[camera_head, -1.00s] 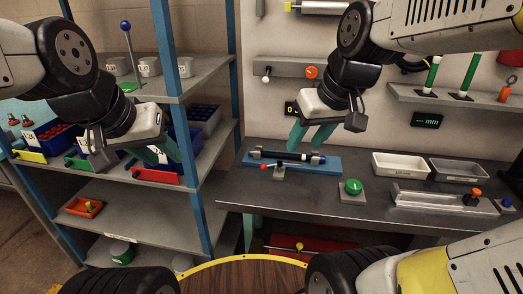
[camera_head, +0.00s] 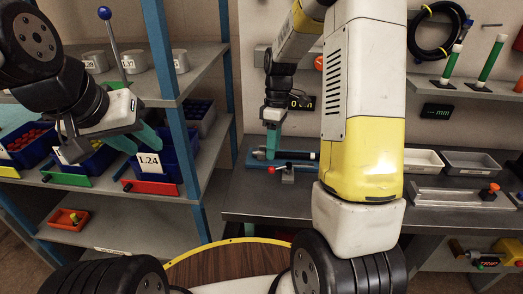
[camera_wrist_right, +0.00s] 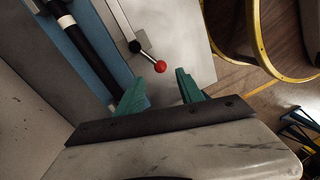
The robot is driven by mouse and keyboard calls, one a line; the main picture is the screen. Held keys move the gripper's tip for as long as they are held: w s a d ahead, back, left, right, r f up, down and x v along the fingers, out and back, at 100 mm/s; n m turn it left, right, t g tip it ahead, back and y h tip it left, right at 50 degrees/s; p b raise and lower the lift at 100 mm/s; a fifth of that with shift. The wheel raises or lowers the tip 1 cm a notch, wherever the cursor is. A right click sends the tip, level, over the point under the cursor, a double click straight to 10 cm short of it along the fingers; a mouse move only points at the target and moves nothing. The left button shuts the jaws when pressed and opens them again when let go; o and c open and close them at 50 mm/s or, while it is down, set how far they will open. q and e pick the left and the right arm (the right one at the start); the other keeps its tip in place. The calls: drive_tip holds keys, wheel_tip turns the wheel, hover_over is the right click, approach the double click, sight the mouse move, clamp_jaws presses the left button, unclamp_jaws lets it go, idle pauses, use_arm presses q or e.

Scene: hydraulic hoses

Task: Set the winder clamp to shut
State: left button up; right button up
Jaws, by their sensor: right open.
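The winder clamp's lever, with a red ball knob (camera_head: 271,169) and a black pivot, sits at the front of a blue base (camera_head: 330,166) on the workbench. A dark hose with pale end bands (camera_head: 300,155) lies along the base. In the right wrist view the red knob (camera_wrist_right: 160,66) lies just beyond and between my open right fingers (camera_wrist_right: 160,88), apparently not touched. In the head view my right gripper (camera_head: 271,148) points down over the base's left part, empty. My left gripper (camera_head: 136,140) is empty, fingers apart, before the shelf bins.
My right arm hides the bench's middle. A pale tray (camera_head: 423,160) and a grey tray (camera_head: 475,163) stand to the right, behind a metal channel fixture (camera_head: 450,197). Shelves with blue bins (camera_head: 178,160) are at left. A round yellow-rimmed wooden top (camera_head: 225,262) is below.

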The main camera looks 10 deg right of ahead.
sight(290, 172)
drive_tip(key=f, duration=0.4)
drive_tip(key=s+f, duration=0.1)
drive_tip(key=f, duration=0.1)
drive_tip(key=shift+a, duration=0.3)
drive_tip(key=shift+c, duration=0.4)
drive_tip(key=shift+s, duration=0.1)
clamp_jaws()
drive_tip(key=shift+d, duration=0.1)
idle(0.5)
